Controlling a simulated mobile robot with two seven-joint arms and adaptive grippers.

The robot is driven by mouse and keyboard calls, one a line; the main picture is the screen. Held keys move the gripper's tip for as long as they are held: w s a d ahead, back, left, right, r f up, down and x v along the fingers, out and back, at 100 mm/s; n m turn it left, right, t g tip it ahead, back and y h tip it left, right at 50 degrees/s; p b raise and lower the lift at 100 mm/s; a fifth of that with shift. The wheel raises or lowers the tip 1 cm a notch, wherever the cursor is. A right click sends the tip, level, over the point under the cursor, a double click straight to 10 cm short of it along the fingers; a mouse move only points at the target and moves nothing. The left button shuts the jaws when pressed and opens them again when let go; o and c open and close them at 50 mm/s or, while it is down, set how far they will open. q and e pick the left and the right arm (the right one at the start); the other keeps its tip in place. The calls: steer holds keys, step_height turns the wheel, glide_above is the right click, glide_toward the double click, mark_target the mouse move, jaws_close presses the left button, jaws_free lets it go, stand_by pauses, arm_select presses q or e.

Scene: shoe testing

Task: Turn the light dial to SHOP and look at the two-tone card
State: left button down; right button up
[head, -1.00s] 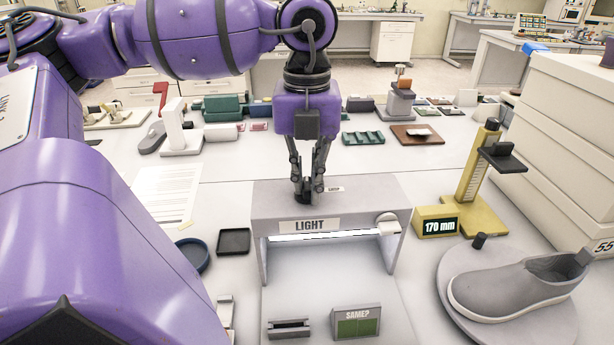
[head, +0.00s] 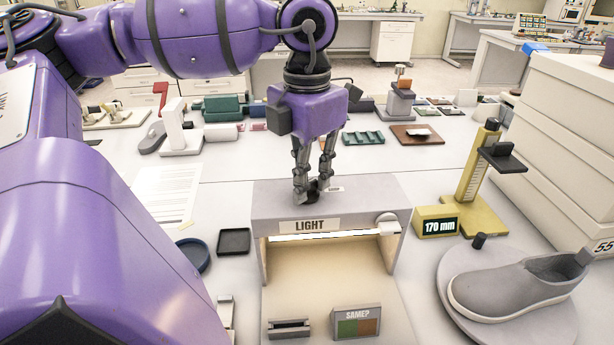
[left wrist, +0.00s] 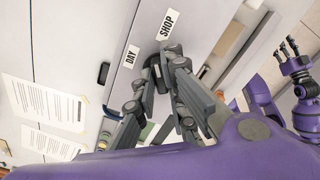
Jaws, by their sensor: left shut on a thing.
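A grey light box (head: 385,196) stands in the middle of the table with a LIGHT label and a lit tube. My left gripper (head: 312,196) points down at its top and is shut on the dark dial (head: 313,186). In the left wrist view the left gripper (left wrist: 158,75) is at the dial, near the DAY label (left wrist: 131,57) and the SHOP label (left wrist: 166,24). The two-tone card (head: 357,327), in a SAME? holder at the box's front, shows a green half and a brown half. In the left wrist view my right gripper (left wrist: 290,48) is at the right; its finger gap is unclear.
A grey shoe (head: 515,288) sits on a round turntable (head: 455,262) at the right. A yellow height gauge (head: 478,180) reading 170 mm stands behind it. Dark trays (head: 234,241) and a paper sheet (head: 165,192) lie left of the box.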

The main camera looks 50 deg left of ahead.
arm_select(q)
steer(key=shift+m, duration=0.6)
steer(key=c, duration=1.8)
jaws_free()
steer(key=shift+r, duration=0.15)
step_height(320, 180, up, 12)
